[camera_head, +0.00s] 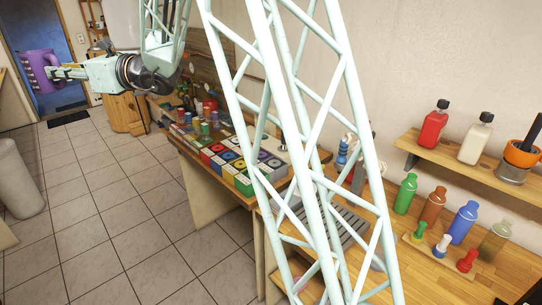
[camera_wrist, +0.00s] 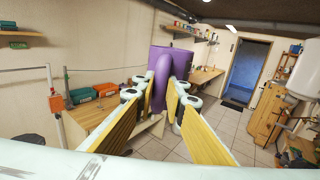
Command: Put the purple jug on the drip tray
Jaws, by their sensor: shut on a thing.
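The purple jug (camera_head: 36,66) is held up in the air at the far left of the head view, over the floor and in front of a blue doorway. My gripper (camera_head: 52,72) is shut on its handle side. In the wrist view the jug (camera_wrist: 182,62) looks upright, with its handle between the two yellow-padded fingers of my gripper (camera_wrist: 165,88). A grey slatted tray (camera_head: 349,218), which looks like the drip tray, lies on the wooden bench at the right. My pale lattice column hides part of it.
Green, brown and blue bottles (camera_head: 462,222) and small coloured pegs stand right of the tray. A shelf (camera_head: 455,158) above holds red and white bottles. Coloured boxes (camera_head: 232,160) crowd the table left of the bench. The tiled floor (camera_head: 110,215) is clear.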

